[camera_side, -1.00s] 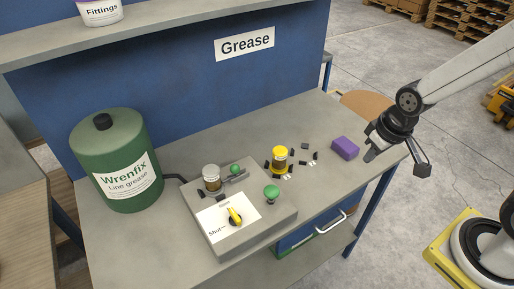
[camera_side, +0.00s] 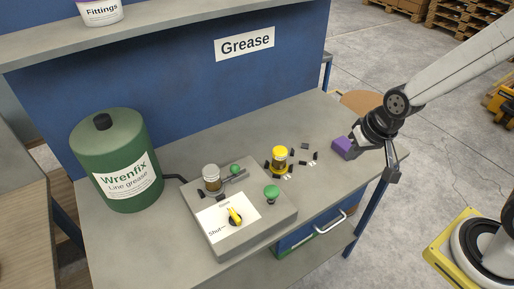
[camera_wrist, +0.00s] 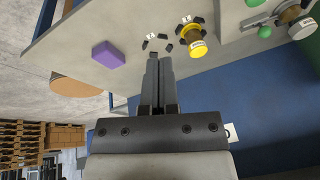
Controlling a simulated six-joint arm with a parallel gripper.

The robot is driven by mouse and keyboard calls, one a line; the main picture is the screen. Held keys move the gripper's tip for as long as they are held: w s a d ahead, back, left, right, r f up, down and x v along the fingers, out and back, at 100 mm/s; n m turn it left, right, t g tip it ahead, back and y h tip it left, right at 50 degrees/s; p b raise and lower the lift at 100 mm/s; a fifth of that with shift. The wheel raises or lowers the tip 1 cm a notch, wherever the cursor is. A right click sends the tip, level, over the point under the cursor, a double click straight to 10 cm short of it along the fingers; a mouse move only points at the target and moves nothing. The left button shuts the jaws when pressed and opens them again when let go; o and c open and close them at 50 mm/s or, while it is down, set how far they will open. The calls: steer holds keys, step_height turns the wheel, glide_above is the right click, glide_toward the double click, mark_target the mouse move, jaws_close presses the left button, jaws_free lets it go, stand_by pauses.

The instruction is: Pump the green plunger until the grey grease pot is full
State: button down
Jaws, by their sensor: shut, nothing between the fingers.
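The grey-lidded grease pot (camera_side: 212,176) stands on the grey pump box (camera_side: 258,231); its lower part looks brown, its level unclear. A green mushroom-shaped knob (camera_side: 272,192) rises from the box's right part. A smaller green knob (camera_side: 235,169) sits beside a grey bar near the pot. I cannot tell for certain which is the plunger. The yellow lever (camera_side: 236,217) lies on the white Open/Shut label. The grey pot (camera_wrist: 300,25) shows at the wrist view's right edge. My gripper (camera_wrist: 159,58) is shut and empty, well right of the box in the side view, near the purple block.
A purple block (camera_side: 343,148) lies at the bench's right end. A green Wrenfix drum (camera_side: 117,160) stands left, joined by a dark hose. The front left bench is clear.

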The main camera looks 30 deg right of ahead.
steer(key=w+a+m+t+y, duration=0.1)
steer(key=w+a+m+t, duration=0.1)
steer(key=w+a+m, duration=0.45)
steer(key=m+t, duration=0.3)
steer(key=m, duration=1.2)
glide_above(275, 192)
steer(key=shift+r, duration=0.35)
steer(key=shift+f+n, duration=0.2)
steer(key=shift+n, duration=0.05)
steer(key=shift+f, duration=4.2)
